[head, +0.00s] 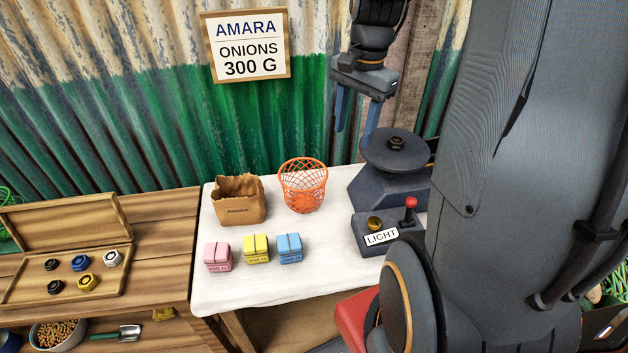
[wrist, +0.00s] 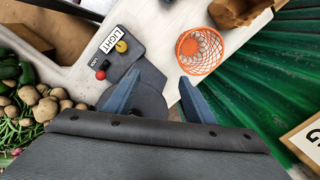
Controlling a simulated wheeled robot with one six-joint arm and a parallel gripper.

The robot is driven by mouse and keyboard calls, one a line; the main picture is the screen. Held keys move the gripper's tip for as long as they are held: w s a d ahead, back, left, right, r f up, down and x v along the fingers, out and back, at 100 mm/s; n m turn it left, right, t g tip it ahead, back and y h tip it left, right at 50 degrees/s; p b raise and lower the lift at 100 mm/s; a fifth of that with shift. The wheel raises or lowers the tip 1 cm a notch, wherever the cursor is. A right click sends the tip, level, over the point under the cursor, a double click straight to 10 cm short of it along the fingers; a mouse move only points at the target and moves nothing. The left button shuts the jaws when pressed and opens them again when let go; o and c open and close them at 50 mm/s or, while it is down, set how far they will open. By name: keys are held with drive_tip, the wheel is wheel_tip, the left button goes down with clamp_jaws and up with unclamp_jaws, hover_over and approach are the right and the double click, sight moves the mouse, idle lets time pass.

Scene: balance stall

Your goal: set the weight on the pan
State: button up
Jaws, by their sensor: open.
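A dark weight (head: 397,143) sits on the round dark pan (head: 378,156) of the balance at the right end of the white table. More weights lie in an open wooden case at the left: a blue one (head: 81,263), a white one (head: 113,258), a yellow one (head: 87,283) and black ones (head: 52,265). My gripper (head: 354,134) is open and empty, fingers down, above and left of the pan, apart from it.
An orange basket (head: 303,186), a brown paper bag (head: 237,202) and pink, yellow and blue blocks (head: 256,248) stand on the white table. A LIGHT panel (head: 381,238) with a red-knobbed lever fronts the balance. A sign (head: 248,46) reads AMARA ONIONS 300 G.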

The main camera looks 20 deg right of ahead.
drive_tip(key=s+a+f+n, duration=0.3)
drive_tip(key=s+a+n, duration=0.1)
drive_tip(key=a+n, duration=0.2)
drive_tip(key=s+a+f+n, duration=0.2)
drive_tip(key=s+a+n, duration=0.2)
drive_tip(key=a+n, duration=0.3)
drive_tip(key=shift+a+f+t, duration=0.3)
drive_tip(key=shift+a+f, duration=0.1)
drive_tip(key=shift+a, duration=0.15)
